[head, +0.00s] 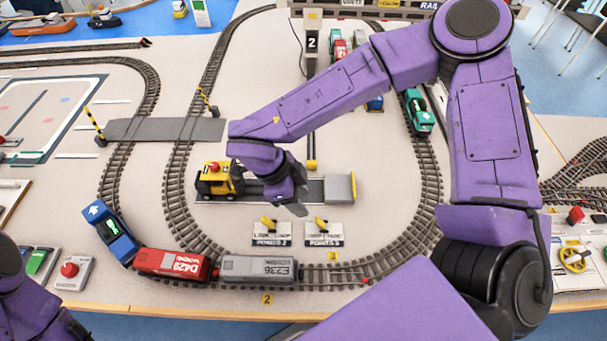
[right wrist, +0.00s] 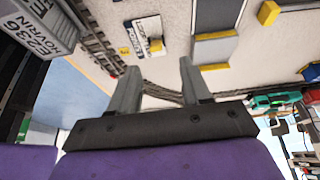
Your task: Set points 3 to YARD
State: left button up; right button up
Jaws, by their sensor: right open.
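The points 3 lever (head: 321,224) is a small yellow handle on a black-and-white labelled plate, right of the similar points 2 lever (head: 269,224). Its handle is slanted; I cannot read which side is YARD. My right gripper (head: 296,203) hangs above and behind the two plates, apart from both. In the right wrist view its two grey fingers (right wrist: 158,88) stand apart with nothing between them. A plate with a yellow lever (right wrist: 156,45), likely points 3, shows beyond the fingertips. Of my left arm only purple links show at the lower left; its gripper is out of frame.
A blue engine (head: 116,238), red wagon (head: 170,264) and grey wagon (head: 257,269) stand on the front curve near the plates. A yellow engine (head: 216,180) and a grey block (head: 340,188) are behind the levers. Bare board lies right of the plates.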

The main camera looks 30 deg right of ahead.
aim_at(318, 220)
jog(key=s+f, duration=0.1)
jog(key=s+d+f, duration=0.1)
jog(key=f, duration=0.1)
jog(key=s+d+f, duration=0.1)
jog(key=shift+f+p, duration=0.35)
jog(key=shift+f, duration=0.05)
jog(key=f, duration=0.2)
jog(key=d+f, duration=0.1)
jog(key=f, duration=0.1)
jog(key=shift+w+d, duration=0.1)
jog(key=shift+d, duration=0.1)
jog(key=shift+f, duration=0.2)
pick_arm(q)
jog(key=shift+s+r, duration=0.4)
jog(key=shift+r, duration=0.1)
pick_arm(e)
jog(key=shift+s, duration=0.25)
